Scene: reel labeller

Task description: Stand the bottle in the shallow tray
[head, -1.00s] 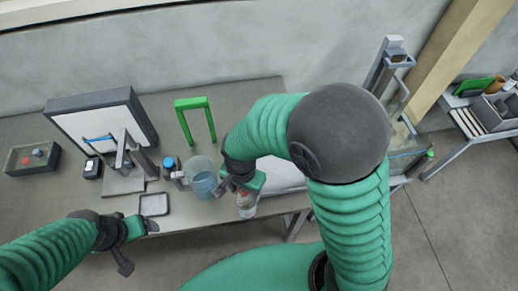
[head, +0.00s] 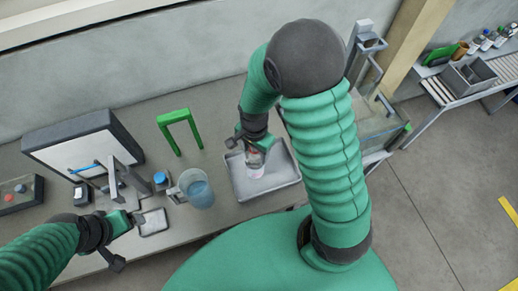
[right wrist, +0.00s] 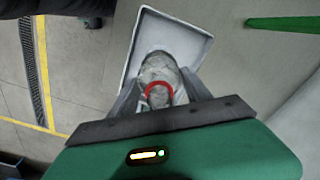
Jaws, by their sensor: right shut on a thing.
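The bottle (head: 256,163) is pale and clear-looking, and my right gripper (head: 247,146) is shut on it. The bottle is over the inside of the shallow grey tray (head: 285,182). I cannot tell whether its base touches the tray floor. In the right wrist view the bottle (right wrist: 160,72) shows between the fingers with a red ring on it, and the tray (right wrist: 148,22) lies behind it. My left gripper (head: 138,219) is beside a small grey dish (head: 153,224), away from the bottle; its fingers are too unclear to judge.
A jug with blue liquid (head: 198,193) stands just left of the tray. A blue-capped container (head: 161,180) is beside the jug. A green arch (head: 178,130) stands behind, and a white-faced panel machine (head: 80,150) at left. Bare table lies between the arch and tray.

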